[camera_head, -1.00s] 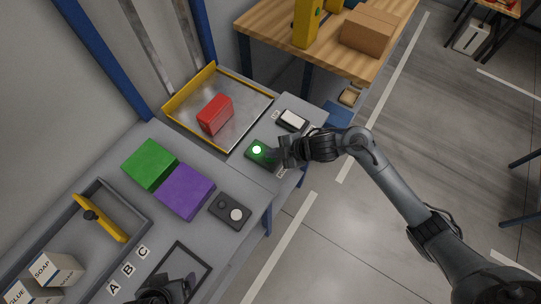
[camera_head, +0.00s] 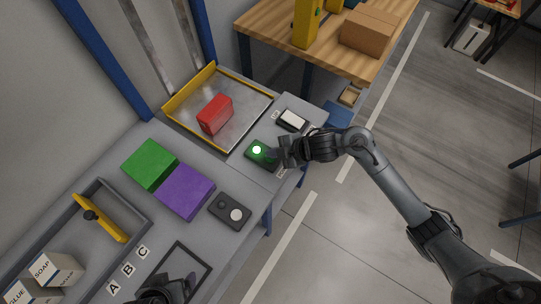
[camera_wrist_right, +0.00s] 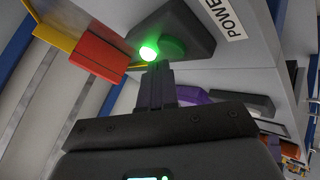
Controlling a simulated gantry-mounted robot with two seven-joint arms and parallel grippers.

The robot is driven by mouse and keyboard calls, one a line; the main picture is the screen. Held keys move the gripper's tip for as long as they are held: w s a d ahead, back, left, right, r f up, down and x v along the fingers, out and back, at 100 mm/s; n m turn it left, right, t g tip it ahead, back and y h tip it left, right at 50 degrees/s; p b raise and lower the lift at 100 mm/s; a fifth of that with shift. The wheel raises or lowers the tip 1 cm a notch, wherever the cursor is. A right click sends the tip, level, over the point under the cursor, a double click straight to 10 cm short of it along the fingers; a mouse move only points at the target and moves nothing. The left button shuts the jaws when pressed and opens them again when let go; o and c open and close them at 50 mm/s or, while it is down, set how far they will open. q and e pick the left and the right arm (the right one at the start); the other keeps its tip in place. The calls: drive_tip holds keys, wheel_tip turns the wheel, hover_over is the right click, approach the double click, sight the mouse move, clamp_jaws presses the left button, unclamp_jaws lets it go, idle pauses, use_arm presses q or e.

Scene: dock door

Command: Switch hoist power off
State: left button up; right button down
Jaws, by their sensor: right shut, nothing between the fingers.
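The hoist power box (camera_head: 262,156) is a small dark box on the grey bench, with a glowing green lamp (camera_head: 257,150). In the right wrist view the lit lamp (camera_wrist_right: 148,50) sits beside a round green button (camera_wrist_right: 173,47), near a white label (camera_wrist_right: 224,17) reading POWER. My right gripper (camera_head: 275,154) is shut and empty, with its fingertips (camera_wrist_right: 157,66) right by the lamp and button. I cannot tell whether they touch the button. My left gripper (camera_head: 165,291) shows only partly at the bottom edge; its fingers are unclear.
A box with a white pad (camera_head: 292,119) stands just behind. A yellow-edged tray (camera_head: 182,118) holds a red block (camera_head: 215,114). A green block (camera_head: 150,163), a purple block (camera_head: 185,191) and a two-knob dark box (camera_head: 230,212) stand to the left.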

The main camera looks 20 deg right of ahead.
use_arm(q)
drive_tip(key=shift+a+f, duration=0.1)
drive_tip(key=shift+f, duration=0.05)
use_arm(e)
drive_tip(key=shift+f, duration=0.5)
idle(0.5)
drive_tip(key=shift+r, duration=0.1)
use_arm(q)
drive_tip(key=shift+r+p, duration=0.55)
drive_tip(key=shift+r, duration=0.15)
use_arm(e)
drive_tip(key=shift+r, duration=0.4)
use_arm(q)
drive_tip(key=shift+r+p, duration=0.5)
drive_tip(key=shift+p, duration=0.05)
use_arm(e)
drive_tip(key=shift+r, duration=0.55)
use_arm(q)
wheel_tip(320, 180, up, 5)
drive_tip(key=p, duration=0.5)
drive_tip(key=shift+r, duration=0.1)
use_arm(e)
wheel_tip(320, 180, up, 5)
drive_tip(key=shift+f, duration=0.1)
drive_tip(key=shift+s, duration=0.1)
